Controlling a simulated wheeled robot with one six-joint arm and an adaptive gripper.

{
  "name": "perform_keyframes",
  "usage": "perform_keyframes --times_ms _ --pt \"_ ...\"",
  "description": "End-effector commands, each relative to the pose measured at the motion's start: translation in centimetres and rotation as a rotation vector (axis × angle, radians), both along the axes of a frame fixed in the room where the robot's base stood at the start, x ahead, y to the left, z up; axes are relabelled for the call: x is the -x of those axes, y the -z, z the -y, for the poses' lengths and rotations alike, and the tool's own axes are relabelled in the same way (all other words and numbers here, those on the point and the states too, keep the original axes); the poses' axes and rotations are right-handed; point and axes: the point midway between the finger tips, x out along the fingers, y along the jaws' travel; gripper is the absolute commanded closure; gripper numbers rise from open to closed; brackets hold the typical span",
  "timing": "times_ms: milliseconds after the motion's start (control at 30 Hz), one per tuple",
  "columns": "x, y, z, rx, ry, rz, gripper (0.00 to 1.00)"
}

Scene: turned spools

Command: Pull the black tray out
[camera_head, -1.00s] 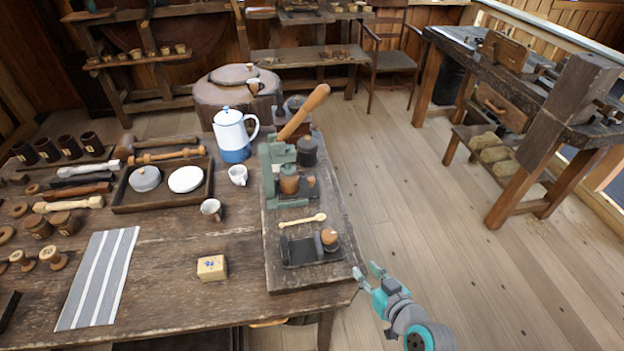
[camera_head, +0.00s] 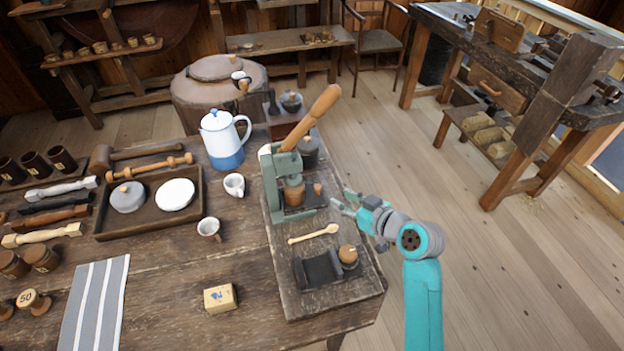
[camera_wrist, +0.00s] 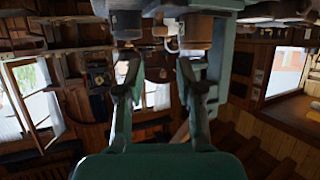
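The black tray (camera_head: 306,206) sits low in the green lever press (camera_head: 270,187) on the raised board. A brown wooden cup (camera_head: 294,190) stands over it, hiding part of it, and a small wooden knob (camera_head: 317,188) shows at its right end. My gripper (camera_head: 343,199) is open and empty, just right of the press and apart from the knob, with its fingers pointing left towards it. In the wrist view its two fingers (camera_wrist: 158,68) are spread with a gap between them. The press parts show at the top there; I cannot make out the tray.
A pale wooden spoon (camera_head: 314,234) and a black stand (camera_head: 318,270) with a wooden-topped tamper (camera_head: 347,256) lie in front of the press. A dark canister (camera_head: 308,152) stands behind it.

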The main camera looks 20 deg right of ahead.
Motion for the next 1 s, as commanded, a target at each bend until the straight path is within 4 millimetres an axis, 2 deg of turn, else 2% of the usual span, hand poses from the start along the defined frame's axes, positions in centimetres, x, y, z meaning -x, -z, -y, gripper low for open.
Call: perform_keyframes --times_ms 167,600,800,1000 --pt "-1.4 0.7 -0.6 0.0 -0.003 -0.002 0.63" --pt "-7.6 3.4 -3.2 0.0 -0.001 -0.001 0.63" --pt "-8.9 4.0 -3.7 0.0 -0.001 -0.001 0.63" --pt "-9.1 4.1 -3.8 0.0 0.0 -0.001 0.63"
